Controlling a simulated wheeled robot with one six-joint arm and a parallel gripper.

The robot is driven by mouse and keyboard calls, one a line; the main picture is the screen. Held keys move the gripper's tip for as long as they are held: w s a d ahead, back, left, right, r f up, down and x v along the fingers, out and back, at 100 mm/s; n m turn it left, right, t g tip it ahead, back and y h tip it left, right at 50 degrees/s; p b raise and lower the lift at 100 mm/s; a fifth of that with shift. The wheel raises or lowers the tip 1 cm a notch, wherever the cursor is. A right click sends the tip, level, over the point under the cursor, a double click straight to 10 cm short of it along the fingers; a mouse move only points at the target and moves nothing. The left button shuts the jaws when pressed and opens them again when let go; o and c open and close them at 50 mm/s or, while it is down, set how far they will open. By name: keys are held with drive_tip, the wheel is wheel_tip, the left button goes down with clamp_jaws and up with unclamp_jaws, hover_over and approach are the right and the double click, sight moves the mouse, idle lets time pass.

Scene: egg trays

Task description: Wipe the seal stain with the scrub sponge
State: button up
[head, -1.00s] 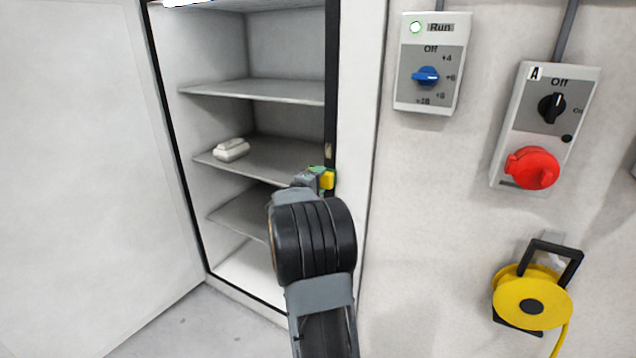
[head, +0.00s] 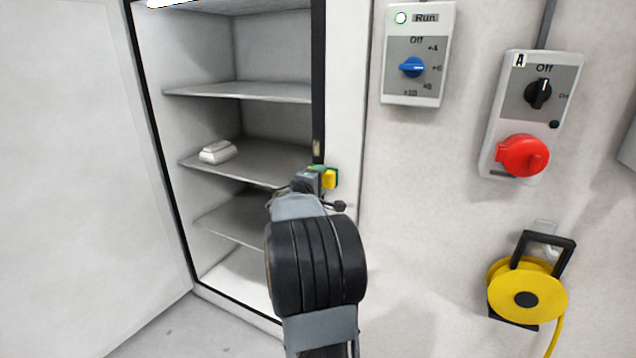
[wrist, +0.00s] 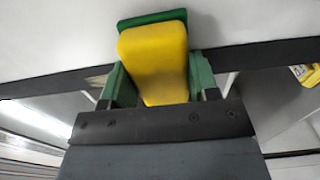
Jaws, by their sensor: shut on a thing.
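The scrub sponge (head: 329,179) is yellow with a green scrub side. My gripper (head: 309,181) is shut on it at the right edge of the open cabinet. In the wrist view the sponge (wrist: 155,55) sits between the two green fingers, its green side facing the white cabinet frame. I cannot tell whether it touches the frame. A small tan-brown stain (head: 317,147) shows on the dark seal (head: 318,90), just above the sponge in the head view. In the wrist view a tan patch (wrist: 97,81) shows on the dark strip left of the sponge.
The cabinet has several grey shelves (head: 250,92), and a white lidded box (head: 217,152) sits on one. The cabinet door (head: 70,150) stands open at left. On the right wall are a control box (head: 417,85), a red-plug switch box (head: 495,148) and a yellow cable reel (head: 500,275).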

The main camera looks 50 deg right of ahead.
sight(325, 154)
drive_tip(key=shift+d+r+p, duration=0.1)
drive_tip(key=shift+r+p, duration=0.2)
drive_tip(key=shift+r, duration=0.65)
drive_tip(key=shift+w+a, duration=0.25)
drive_tip(key=shift+w, duration=0.7)
drive_tip(key=shift+w+a, duration=0.2)
drive_tip(key=shift+w, duration=0.75)
drive_tip(key=shift+r, duration=1.1)
drive_tip(key=shift+s+d+f+b, duration=0.15)
drive_tip(key=shift+s+f+b, duration=0.05)
drive_tip(key=shift+s+b, duration=0.6)
drive_tip(key=shift+s+d+r+b, duration=0.1)
drive_tip(key=shift+s+d+b, duration=0.05)
drive_tip(key=shift+s+b, duration=0.35)
drive_tip(key=shift+s+d+r+b, duration=0.1)
drive_tip(key=shift+s+b, duration=0.15)
drive_tip(key=shift+s, duration=0.35)
drive_tip(key=shift+d+r+p, duration=0.1)
drive_tip(key=shift+r+p, duration=0.55)
drive_tip(key=shift+r, duration=0.5)
drive_tip(key=shift+w+a, duration=0.3)
drive_tip(key=shift+w, duration=0.7)
drive_tip(key=shift+w+a, duration=0.25)
drive_tip(key=shift+w, duration=0.7)
